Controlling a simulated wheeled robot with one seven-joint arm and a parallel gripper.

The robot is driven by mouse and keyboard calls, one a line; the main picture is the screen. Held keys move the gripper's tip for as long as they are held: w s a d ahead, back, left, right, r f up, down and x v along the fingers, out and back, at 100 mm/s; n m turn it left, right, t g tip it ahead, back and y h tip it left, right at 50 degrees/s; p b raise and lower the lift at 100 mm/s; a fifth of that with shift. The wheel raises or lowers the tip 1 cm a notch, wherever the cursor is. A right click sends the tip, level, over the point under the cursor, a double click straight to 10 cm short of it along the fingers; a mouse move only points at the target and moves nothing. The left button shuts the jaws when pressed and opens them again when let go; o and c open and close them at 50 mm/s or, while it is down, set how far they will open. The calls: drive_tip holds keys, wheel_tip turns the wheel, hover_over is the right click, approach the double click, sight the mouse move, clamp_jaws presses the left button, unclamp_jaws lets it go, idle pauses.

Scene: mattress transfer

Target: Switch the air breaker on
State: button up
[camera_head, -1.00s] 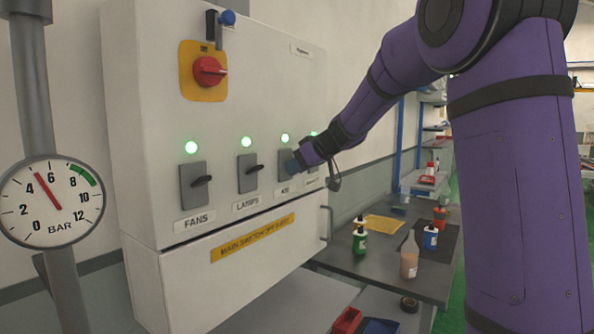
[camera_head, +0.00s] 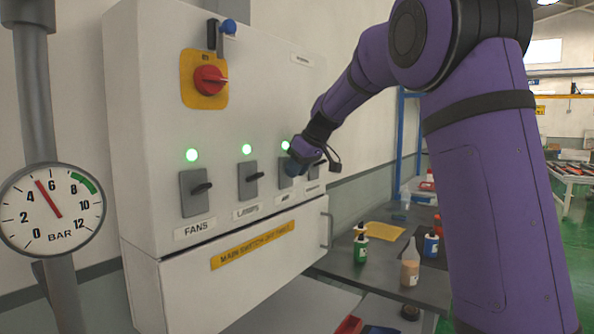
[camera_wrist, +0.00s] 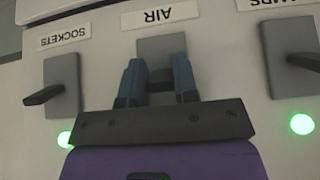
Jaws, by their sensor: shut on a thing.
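The air breaker is a grey plate (camera_head: 285,180) with a dark lever (camera_wrist: 160,78), above the AIR label in the head view. It also shows in the upside-down wrist view, where its plate (camera_wrist: 160,46) is in the middle. My gripper (camera_head: 296,166) is at this breaker. In the wrist view my gripper (camera_wrist: 159,64) has its two blue fingers on either side of the lever and is shut on it. The lever's exact angle is partly hidden by the fingers. A green lamp (camera_head: 285,145) is lit above this breaker.
The fans breaker (camera_head: 195,192) and lamps breaker (camera_head: 248,180) are to the left, with green lamps lit. The sockets breaker (camera_wrist: 62,86) is close beside my gripper. A red main switch (camera_head: 210,80) is above. A pressure gauge (camera_head: 52,210) stands left; a bench with bottles (camera_head: 410,265) is right.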

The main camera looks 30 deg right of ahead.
drive_tip(key=o, duration=0.9)
drive_tip(key=shift+r, duration=0.1)
drive_tip(key=v, duration=1)
drive_tip(key=shift+s+d+r, duration=0.15)
drive_tip(key=shift+r, duration=0.05)
